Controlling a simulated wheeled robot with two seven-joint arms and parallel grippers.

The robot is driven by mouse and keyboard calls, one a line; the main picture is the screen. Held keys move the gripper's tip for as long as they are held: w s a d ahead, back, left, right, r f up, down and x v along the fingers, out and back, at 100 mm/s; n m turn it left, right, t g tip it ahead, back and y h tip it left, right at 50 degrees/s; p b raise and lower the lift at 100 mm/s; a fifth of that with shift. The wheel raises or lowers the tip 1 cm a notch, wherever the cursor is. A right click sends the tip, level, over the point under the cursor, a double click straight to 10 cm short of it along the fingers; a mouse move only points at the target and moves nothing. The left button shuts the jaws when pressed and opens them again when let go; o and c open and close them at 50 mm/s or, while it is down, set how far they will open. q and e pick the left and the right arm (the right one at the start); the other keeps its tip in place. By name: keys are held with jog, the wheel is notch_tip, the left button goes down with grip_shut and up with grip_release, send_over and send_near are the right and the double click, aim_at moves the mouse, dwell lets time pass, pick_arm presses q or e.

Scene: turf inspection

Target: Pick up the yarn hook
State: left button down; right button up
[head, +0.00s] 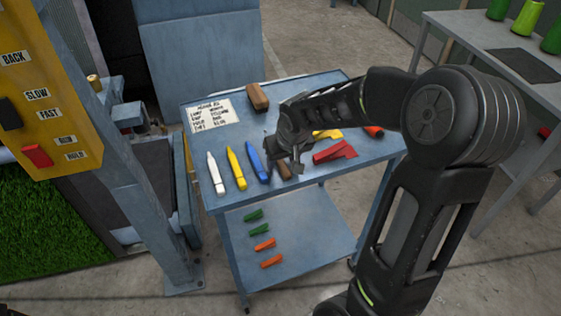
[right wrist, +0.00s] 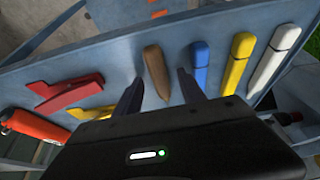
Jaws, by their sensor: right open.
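A brown wooden handle, which looks like the yarn hook's, lies on the cart's top shelf; it shows in the head view (head: 284,171) and the right wrist view (right wrist: 154,66). Its metal end, if any, is hidden. My right gripper (head: 289,158) is over it, pointing down. In the right wrist view the two fingers (right wrist: 160,80) are apart, one on each side of the handle, with nothing gripped. I cannot tell whether they touch it. My left gripper is not in view.
On the cart (head: 222,203), blue (head: 257,160), yellow (head: 236,167) and white (head: 215,173) markers lie left of the gripper. A red clip-like tool (head: 335,152) lies to its right. A brown block (head: 257,97) and a label sheet (head: 210,115) are farther back.

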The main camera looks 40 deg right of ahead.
jog(key=shift+f, duration=0.2)
dwell(0.7)
jog(key=shift+b, duration=0.3)
grip_shut()
dwell(0.3)
